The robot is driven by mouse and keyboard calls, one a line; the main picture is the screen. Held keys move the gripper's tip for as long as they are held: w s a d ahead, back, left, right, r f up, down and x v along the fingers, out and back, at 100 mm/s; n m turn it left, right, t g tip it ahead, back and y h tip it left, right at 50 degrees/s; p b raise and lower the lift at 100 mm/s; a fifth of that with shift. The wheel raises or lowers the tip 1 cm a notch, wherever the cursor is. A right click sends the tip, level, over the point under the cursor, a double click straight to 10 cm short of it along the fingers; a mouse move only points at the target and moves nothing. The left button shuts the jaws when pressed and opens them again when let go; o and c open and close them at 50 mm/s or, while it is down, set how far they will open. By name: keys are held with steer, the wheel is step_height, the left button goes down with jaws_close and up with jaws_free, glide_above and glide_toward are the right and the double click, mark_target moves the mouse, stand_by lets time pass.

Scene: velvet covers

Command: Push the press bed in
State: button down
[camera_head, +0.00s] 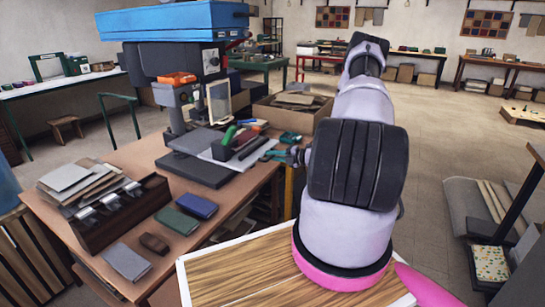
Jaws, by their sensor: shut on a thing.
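The press (185,75) stands on the brown workbench at left, with a blue top and a dark column. Its press bed (222,152) looks like a light grey plate sticking out to the right over a dark base slab (195,170). A dark block with a green item and a black bar lie on the plate. My gripper (272,155) shows small beside my arm, at the bed's right front edge. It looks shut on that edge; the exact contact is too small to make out. My arm hides what lies behind it.
The workbench (120,163) also holds a dark rack of cards (115,215), green and blue pads and a grey pad. A cardboard box (290,107) stands behind the bed. A wood-topped surface (235,275) is in front.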

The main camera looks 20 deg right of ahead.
mark_target(257, 146)
steer(key=r+x, duration=0.1)
steer(key=x, duration=0.4)
steer(key=r+x, duration=0.1)
steer(key=x, duration=0.5)
steer(key=r+x, duration=0.1)
steer(key=x, duration=0.5)
steer(key=shift+w+a+r, duration=0.25)
steer(key=shift+w+a, duration=0.05)
steer(key=shift+w, duration=0.25)
steer(key=c, duration=0.8)
jaws_free()
steer(key=shift+c, duration=0.2)
steer(key=v, duration=1.1)
